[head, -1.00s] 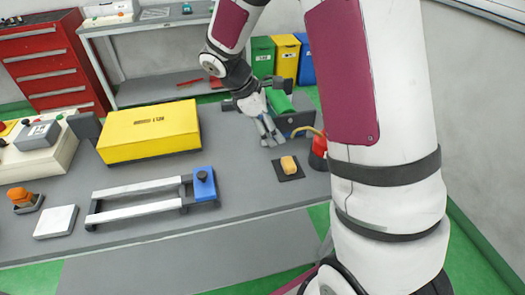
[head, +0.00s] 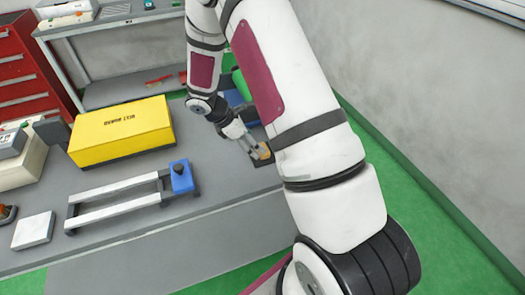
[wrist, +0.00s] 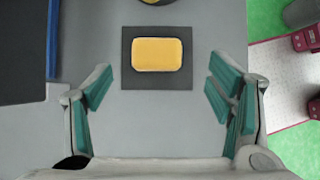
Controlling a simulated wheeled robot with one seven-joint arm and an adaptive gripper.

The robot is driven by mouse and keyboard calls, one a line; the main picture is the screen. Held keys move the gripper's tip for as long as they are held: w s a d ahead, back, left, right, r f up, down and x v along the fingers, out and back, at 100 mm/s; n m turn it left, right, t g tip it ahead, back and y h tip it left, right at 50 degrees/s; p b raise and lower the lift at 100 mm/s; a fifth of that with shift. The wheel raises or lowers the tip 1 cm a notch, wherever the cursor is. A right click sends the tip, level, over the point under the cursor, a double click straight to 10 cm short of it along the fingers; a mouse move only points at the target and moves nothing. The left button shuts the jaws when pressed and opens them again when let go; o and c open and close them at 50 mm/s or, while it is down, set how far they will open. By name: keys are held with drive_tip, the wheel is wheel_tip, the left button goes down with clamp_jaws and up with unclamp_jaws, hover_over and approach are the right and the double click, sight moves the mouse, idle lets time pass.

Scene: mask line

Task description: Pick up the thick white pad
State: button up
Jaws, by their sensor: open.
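The thick white pad (head: 33,230) lies flat on the grey bench at the front left in the head view. It does not show in the wrist view. My gripper (head: 257,150) is far to the right of it, low over the bench's right part beside a small yellow block. In the wrist view my gripper (wrist: 160,85) is open and empty, its teal-lined fingers spread wide. The yellow block (wrist: 158,54) lies on a dark square mat (wrist: 158,83) ahead, between the lines of the fingers.
A blue-ended frame with two pale rails (head: 125,200) lies between the pad and my gripper. A yellow box (head: 122,132) stands behind it. An orange-topped item (head: 6,213) is left of the pad. Bare bench lies in front of the rails.

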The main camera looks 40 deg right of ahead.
drive_tip(key=x, duration=0.5)
drive_tip(key=shift+w+d+p, duration=0.15)
drive_tip(key=shift+d+p, duration=0.05)
drive_tip(key=shift+p, duration=0.2)
drive_tip(key=c, duration=1.1)
drive_tip(key=shift+r, duration=0.1)
drive_tip(key=shift+r, duration=0.35)
wheel_tip(320, 180, up, 3)
drive_tip(key=shift+b, duration=0.3)
drive_tip(key=s+a+r, duration=0.1)
drive_tip(key=s+a, duration=0.3)
drive_tip(key=s, duration=1.1)
drive_tip(key=shift+s+a, duration=0.15)
drive_tip(key=shift+s, duration=0.1)
drive_tip(key=shift+r, duration=0.1)
